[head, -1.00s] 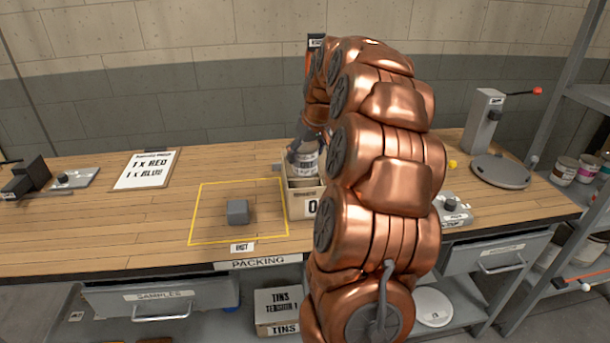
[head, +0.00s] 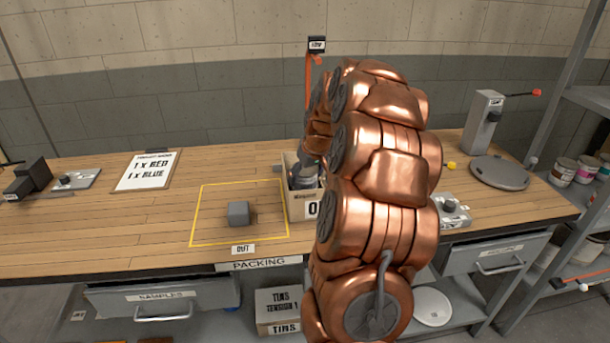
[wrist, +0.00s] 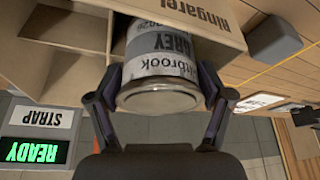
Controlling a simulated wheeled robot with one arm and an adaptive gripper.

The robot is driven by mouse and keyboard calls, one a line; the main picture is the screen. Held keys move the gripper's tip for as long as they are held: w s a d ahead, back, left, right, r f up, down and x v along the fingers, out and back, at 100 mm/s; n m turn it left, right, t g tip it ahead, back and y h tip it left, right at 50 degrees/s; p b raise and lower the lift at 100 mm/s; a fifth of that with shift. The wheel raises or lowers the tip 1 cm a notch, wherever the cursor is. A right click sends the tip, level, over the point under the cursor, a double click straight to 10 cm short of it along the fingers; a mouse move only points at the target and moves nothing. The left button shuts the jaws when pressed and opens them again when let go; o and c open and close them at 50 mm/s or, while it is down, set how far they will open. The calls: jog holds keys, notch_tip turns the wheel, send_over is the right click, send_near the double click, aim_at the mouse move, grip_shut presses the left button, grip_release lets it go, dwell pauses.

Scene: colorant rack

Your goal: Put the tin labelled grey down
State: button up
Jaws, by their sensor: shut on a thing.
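The grey tin (wrist: 158,62), with a light label reading GREY, sits between the fingers of my gripper (wrist: 163,80) in the wrist view. The gripper is shut on the tin's sides. The tin is partly inside a wooden divided crate (wrist: 85,52), beside its dividers. In the head view, my gripper (head: 306,172) is down at the mouth of the crate (head: 299,209), and my arm covers the crate's right side. Whether the tin touches the crate floor cannot be told.
A grey block (head: 238,213) lies inside a yellow outline left of the crate. An order board (head: 147,171) lies further left. A round plate device (head: 499,172) stands at the right. A sign in the wrist view reads READY (wrist: 35,151). Bare bench lies left of the outline.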

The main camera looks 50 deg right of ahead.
jog(key=shift+f+b, duration=0.35)
jog(key=shift+f, duration=0.15)
jog(key=o, duration=1.3)
jog(key=shift+r+p, duration=0.5)
jog(key=shift+r, duration=0.4)
jog(key=b+v, duration=0.2)
jog(key=v, duration=0.9)
jog(key=shift+s+r, duration=0.2)
jog(key=shift+r, duration=0.05)
